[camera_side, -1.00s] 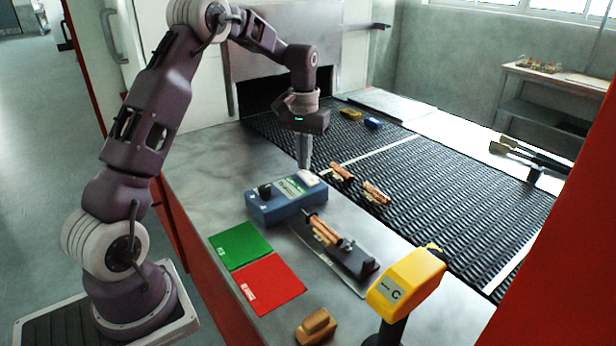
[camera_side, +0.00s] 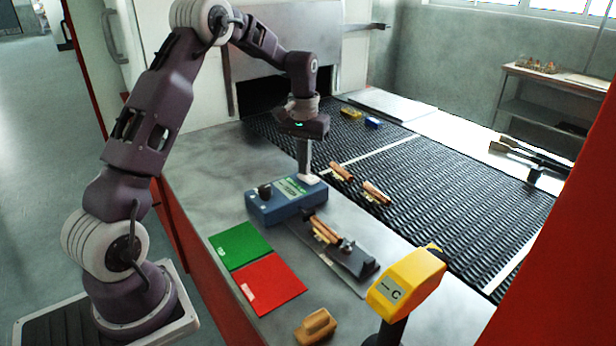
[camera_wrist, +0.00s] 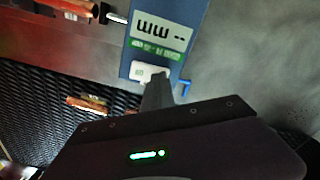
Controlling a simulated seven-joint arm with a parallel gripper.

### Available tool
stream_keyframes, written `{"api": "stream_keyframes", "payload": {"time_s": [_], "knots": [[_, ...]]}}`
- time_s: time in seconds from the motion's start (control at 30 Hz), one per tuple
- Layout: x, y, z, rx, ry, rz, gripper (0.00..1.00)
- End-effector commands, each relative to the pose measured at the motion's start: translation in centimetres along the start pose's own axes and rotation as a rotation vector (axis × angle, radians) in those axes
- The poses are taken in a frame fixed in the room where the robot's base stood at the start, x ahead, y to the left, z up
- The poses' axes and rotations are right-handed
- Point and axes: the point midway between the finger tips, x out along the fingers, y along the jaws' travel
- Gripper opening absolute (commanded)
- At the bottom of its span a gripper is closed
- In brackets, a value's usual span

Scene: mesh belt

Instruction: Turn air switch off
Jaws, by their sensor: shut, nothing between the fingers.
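The blue control box (camera_side: 284,203) stands on the metal table, with a dark knob (camera_side: 264,190) at its left end and a white rocker switch (camera_side: 307,179) at its right end. In the wrist view the white switch (camera_wrist: 146,73) lies beside the box's green-and-white label (camera_wrist: 153,48). My gripper (camera_side: 304,174) is shut and empty, pointing down with its tips at the white switch. In the wrist view the fingers (camera_wrist: 158,92) reach the switch's edge. I cannot tell whether they press it, and the tips partly hide it.
Copper-coloured parts (camera_side: 341,171) lie on the black mesh belt (camera_side: 430,170), and another sits on a dark fixture (camera_side: 350,258). Green (camera_side: 240,245) and red (camera_side: 270,284) pads lie in front of the box. A yellow device (camera_side: 406,282) stands at the front right.

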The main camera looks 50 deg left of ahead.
Motion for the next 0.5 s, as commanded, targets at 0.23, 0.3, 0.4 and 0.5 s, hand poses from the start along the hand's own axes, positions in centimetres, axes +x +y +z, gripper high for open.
{"api": "stream_keyframes", "payload": {"time_s": [0.23, 0.3, 0.4, 0.5], "knots": [[-2.4, 0.0, 0.0, 0.001, 0.002, 0.0, 0.0], [-3.1, 0.0, -0.1, 0.001, 0.002, 0.0, 0.0], [-4.2, 0.0, -0.1, 0.001, 0.002, -0.001, 0.0], [-5.2, 0.0, 0.0, 0.001, 0.002, -0.001, 0.0]]}}
